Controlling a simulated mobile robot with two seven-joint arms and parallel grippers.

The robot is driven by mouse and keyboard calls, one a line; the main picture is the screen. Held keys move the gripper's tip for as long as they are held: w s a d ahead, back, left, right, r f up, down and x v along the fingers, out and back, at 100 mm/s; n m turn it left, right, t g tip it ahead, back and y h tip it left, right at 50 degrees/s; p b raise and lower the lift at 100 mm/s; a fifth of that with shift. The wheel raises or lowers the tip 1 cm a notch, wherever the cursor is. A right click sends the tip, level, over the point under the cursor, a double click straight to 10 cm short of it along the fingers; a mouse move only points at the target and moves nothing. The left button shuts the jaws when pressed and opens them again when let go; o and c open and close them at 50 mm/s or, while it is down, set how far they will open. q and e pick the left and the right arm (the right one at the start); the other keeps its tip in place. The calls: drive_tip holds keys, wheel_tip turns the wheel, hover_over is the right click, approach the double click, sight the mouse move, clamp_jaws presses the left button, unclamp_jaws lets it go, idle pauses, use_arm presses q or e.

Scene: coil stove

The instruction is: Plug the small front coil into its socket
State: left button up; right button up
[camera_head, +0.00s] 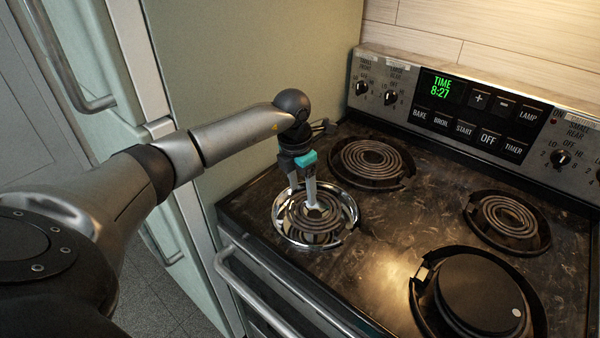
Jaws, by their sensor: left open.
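The small front coil (300,222), a dark spiral, lies in a shiny chrome drip pan (284,232) at the front left of the stove. My left gripper (313,203) points down over the coil's middle, its fingers at or just above the rings. Its jaws are open, and the fingers hide part of the coil. I cannot tell whether the fingers touch it. The coil's plug end and the socket are not clearly visible, so I cannot tell how they sit relative to each other. My right gripper is out of view.
Other coils sit at the back left (370,160) and back right (508,217). A round black pan or lid (480,295) covers the front right burner. The control panel (470,105) stands behind. An oven handle (285,300) runs along the front, and a pale green cabinet (250,60) stands left.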

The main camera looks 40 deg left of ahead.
use_arm(q)
drive_tip(key=shift+w+f, duration=0.1)
drive_tip(key=shift+f, duration=0.8)
clamp_jaws()
drive_tip(key=shift+w+a+r, duration=0.1)
drive_tip(key=shift+a, duration=0.05)
drive_tip(key=shift+w+a+r+b, duration=0.15)
drive_tip(key=shift+a+b, duration=0.25)
drive_tip(key=shift+a, duration=0.05)
drive_tip(key=shift+a+r, duration=0.1)
